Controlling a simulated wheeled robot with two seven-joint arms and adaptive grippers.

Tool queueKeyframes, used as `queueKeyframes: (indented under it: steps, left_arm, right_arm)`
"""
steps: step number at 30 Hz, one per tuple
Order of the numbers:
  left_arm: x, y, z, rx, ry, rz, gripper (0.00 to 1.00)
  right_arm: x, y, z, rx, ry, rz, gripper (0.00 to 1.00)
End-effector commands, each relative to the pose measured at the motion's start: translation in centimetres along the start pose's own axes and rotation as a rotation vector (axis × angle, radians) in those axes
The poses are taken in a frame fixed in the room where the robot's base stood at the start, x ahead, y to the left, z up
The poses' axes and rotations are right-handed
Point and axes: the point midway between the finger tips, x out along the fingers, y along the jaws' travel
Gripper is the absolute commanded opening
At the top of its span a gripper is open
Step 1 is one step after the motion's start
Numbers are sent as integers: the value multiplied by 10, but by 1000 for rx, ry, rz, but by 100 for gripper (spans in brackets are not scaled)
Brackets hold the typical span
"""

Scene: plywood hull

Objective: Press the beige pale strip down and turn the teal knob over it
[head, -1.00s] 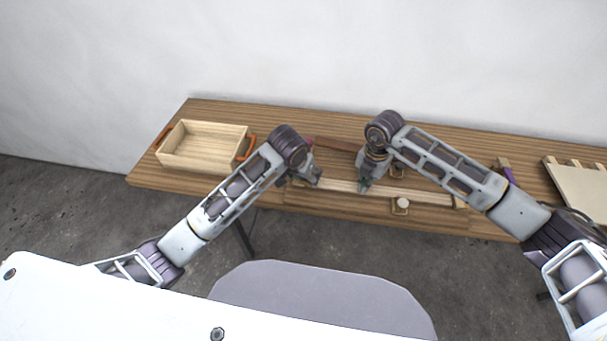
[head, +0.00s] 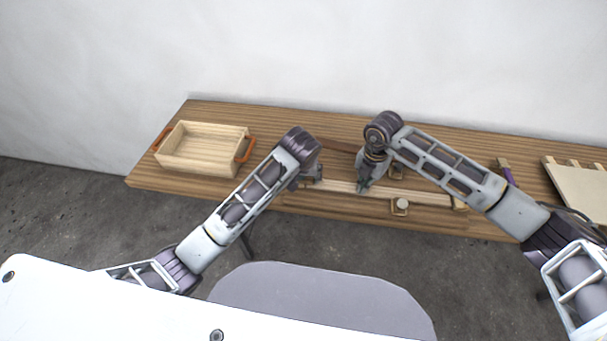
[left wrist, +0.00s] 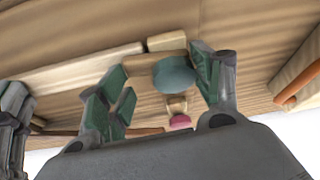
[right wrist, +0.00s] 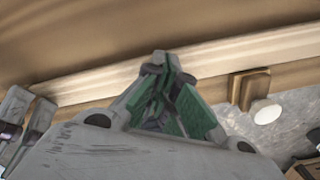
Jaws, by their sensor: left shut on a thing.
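The teal knob (left wrist: 175,75) sits between the fingers of my left gripper (left wrist: 165,88), which is shut on it. In the head view my left gripper (head: 312,178) is at the left part of the pale strip, and the knob is hidden there. The beige pale strip (head: 430,198) lies along the front of the table; it also shows in the left wrist view (left wrist: 80,72) and the right wrist view (right wrist: 110,80). My right gripper (right wrist: 163,68) is shut and empty, its tips at the strip; I cannot tell how firmly they touch. It also shows in the head view (head: 362,188).
A white knob on a wooden block (right wrist: 267,112) stands beside the strip, right of my right gripper. A pink knob (left wrist: 180,122) shows beyond the teal one. A wooden tray with orange handles (head: 200,165) stands left; a pale board (head: 580,185) lies right.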

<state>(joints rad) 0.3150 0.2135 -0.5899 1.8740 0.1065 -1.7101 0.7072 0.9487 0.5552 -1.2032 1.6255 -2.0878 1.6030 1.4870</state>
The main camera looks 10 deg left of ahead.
Motion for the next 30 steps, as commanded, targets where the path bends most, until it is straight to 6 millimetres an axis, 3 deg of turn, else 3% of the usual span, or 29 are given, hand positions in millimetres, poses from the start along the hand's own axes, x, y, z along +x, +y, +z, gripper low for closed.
queueKeyframes:
  steps: [9,10,15,30]
  left_arm:
    - [-1,-2,-4,-32,9,-14,42]
    - [-1,-2,-4,-32,9,-13,69]
    - [-1,-1,-3,-29,5,-12,90]
    - [-3,0,-2,-27,2,-11,90]
  right_arm:
    - [1,-1,0,1,0,-3,0]
    - [1,-1,0,1,0,-3,0]
    - [1,-1,0,1,0,-2,0]
    - [1,0,0,0,0,-1,0]
